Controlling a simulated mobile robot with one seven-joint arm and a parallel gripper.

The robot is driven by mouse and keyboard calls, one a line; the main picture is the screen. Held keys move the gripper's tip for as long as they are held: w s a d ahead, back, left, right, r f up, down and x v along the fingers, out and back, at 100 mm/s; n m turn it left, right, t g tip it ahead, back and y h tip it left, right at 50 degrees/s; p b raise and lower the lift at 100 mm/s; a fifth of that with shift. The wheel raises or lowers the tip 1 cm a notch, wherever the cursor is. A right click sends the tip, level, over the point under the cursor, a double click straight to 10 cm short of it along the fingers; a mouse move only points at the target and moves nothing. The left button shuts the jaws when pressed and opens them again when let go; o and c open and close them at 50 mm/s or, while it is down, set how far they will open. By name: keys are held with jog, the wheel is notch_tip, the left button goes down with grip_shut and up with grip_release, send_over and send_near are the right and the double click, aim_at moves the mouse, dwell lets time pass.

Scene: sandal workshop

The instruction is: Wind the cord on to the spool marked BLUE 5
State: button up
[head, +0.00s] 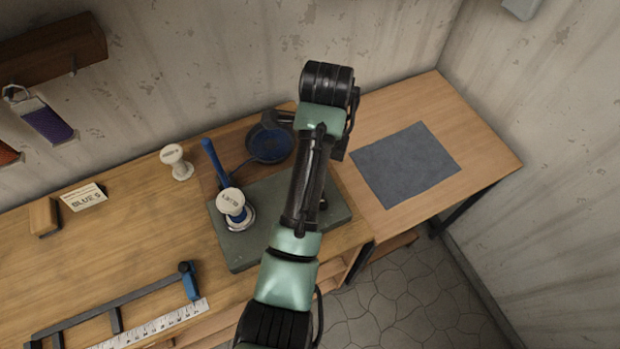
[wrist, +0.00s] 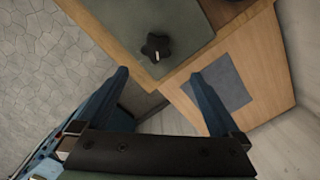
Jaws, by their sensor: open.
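A white-topped spool (head: 231,202) with blue under its top stands upright on the grey-green plate (head: 238,248); its lettering is too small to read. A dark cord line (head: 243,165) runs from near it to a round blue-filled pan (head: 269,143) behind. A blue upright handle (head: 214,161) stands beside the spool. A black star-shaped knob (wrist: 157,46) sits on the plate's near right part; my arm mostly hides it in the head view. My gripper (wrist: 163,78) is open and empty, with the knob beyond its fingertips. In the head view my arm hides the fingers.
Another white spool (head: 176,162) stands at the back of the bench. A card reading BLUE 5 (head: 85,198) and a wooden block (head: 43,217) are at left. A ruler (head: 155,328) and a blue-ended frame (head: 115,308) lie in front. The right table holds only a flat grey mat (head: 405,164).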

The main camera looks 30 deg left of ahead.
jog(key=s+d+f+n+t+y+b, duration=0.1)
jog(key=s+d+n+b, duration=0.1)
jog(key=n, duration=1.1)
jog(key=s+d+n+t+y+b, duration=0.1)
jog(key=s+n+t+y+b, duration=0.15)
jog(key=n, duration=0.95)
jog(key=shift+g+h, duration=0.35)
jog(key=shift+h, duration=0.1)
jog(key=p+x, duration=0.1)
jog(key=x, duration=1.1)
jog(key=shift+d+f, duration=0.1)
jog(key=shift+f, duration=0.15)
jog(key=c, duration=1.2)
